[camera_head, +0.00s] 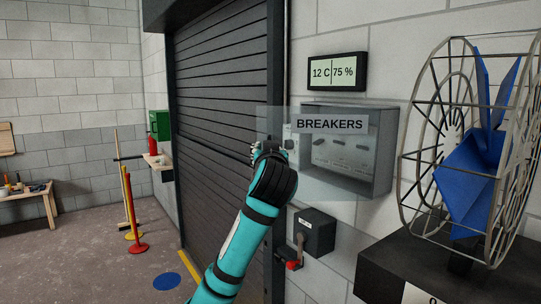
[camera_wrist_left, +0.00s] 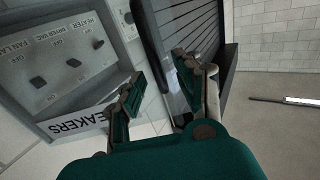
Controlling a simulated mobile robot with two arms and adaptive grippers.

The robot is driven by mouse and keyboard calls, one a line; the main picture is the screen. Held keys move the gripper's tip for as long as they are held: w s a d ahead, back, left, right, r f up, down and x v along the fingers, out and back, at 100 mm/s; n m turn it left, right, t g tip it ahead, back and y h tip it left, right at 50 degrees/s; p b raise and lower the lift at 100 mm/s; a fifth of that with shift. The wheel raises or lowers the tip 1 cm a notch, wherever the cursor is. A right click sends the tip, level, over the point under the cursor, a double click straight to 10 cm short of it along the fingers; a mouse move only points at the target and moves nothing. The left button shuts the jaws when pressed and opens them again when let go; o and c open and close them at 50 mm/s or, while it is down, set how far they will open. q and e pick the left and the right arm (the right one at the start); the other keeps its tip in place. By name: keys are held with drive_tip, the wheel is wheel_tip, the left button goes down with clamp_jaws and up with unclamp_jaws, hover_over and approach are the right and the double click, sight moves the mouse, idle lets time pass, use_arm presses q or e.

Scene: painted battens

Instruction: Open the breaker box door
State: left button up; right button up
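The grey breaker box (camera_head: 383,150) is on the block wall in the head view. Its clear door (camera_head: 320,190), with a "BREAKERS" label (camera_head: 330,124), reaches left past the box and looks partly swung out from it. My left gripper (camera_head: 270,148) is at the door's left edge. In the left wrist view, the box's switch panel (camera_wrist_left: 70,65) and the label (camera_wrist_left: 72,124) lie to the left. The left gripper (camera_wrist_left: 160,72) has its fingers apart there, with a pale strip behind the gap; I cannot tell whether they touch the door. My right gripper is out of view.
A dark roller shutter (camera_head: 220,110) is left of the box. A blue-bladed caged fan (camera_head: 470,150) stands close on the right. A dark switch box with a red-tipped lever (camera_head: 293,264) is below. A display (camera_head: 337,72) hangs above.

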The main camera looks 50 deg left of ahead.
use_arm(q)
drive_tip(key=v, duration=1.1)
drive_tip(key=shift+d+f, duration=0.15)
drive_tip(key=shift+d, duration=0.05)
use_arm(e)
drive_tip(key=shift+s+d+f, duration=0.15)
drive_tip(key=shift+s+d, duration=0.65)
use_arm(q)
drive_tip(key=shift+s, duration=0.1)
